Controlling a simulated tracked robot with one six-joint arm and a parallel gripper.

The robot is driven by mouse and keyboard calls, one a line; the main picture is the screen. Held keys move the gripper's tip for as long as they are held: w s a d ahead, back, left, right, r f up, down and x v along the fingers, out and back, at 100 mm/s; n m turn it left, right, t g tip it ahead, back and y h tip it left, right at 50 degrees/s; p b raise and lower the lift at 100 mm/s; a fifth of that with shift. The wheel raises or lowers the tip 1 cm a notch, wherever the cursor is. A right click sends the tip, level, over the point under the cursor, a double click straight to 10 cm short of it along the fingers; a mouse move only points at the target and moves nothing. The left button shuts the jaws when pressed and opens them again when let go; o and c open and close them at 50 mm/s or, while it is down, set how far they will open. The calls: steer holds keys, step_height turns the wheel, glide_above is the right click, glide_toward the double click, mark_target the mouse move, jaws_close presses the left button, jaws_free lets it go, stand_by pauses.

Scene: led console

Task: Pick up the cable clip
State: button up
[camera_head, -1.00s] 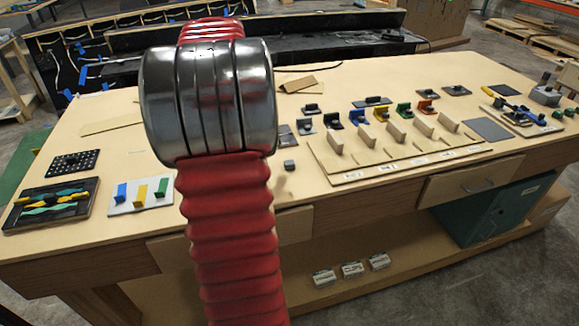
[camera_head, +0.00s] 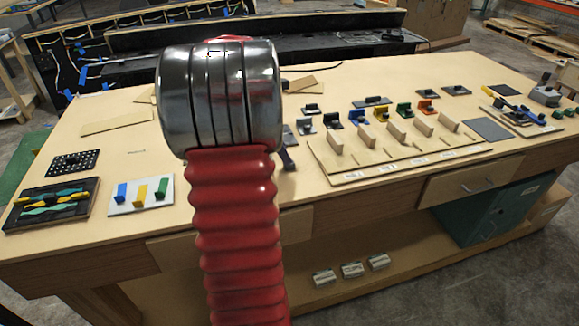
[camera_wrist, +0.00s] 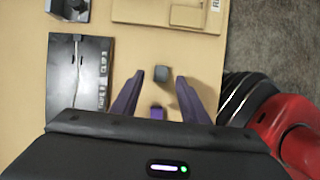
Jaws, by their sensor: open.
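A small grey block (camera_wrist: 161,74), which looks like the cable clip, sits on the bare wooden bench top in the wrist view. My gripper (camera_wrist: 160,77) is open, with one dark purple finger on each side of the block in that view. I cannot tell the height of the fingers above the bench. A small purple piece (camera_wrist: 156,112) shows between the fingers, nearer the palm; I cannot tell what it is. In the head view my arm hides most of my gripper, and a dark finger (camera_head: 288,160) shows where the block lay.
A dark panel (camera_wrist: 92,88) with a pale cable and lettering lies left of my gripper in the wrist view. A white plate (camera_head: 125,208) with coloured pieces lies at the left. The bench's front edge is close.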

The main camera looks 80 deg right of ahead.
steer(key=shift+x, duration=1.95)
steer(key=shift+a, duration=0.1)
steer(key=shift+c, duration=0.3)
jaws_close()
steer(key=shift+r, duration=0.1)
step_height(320, 180, up, 10)
steer(key=shift+s, duration=0.2)
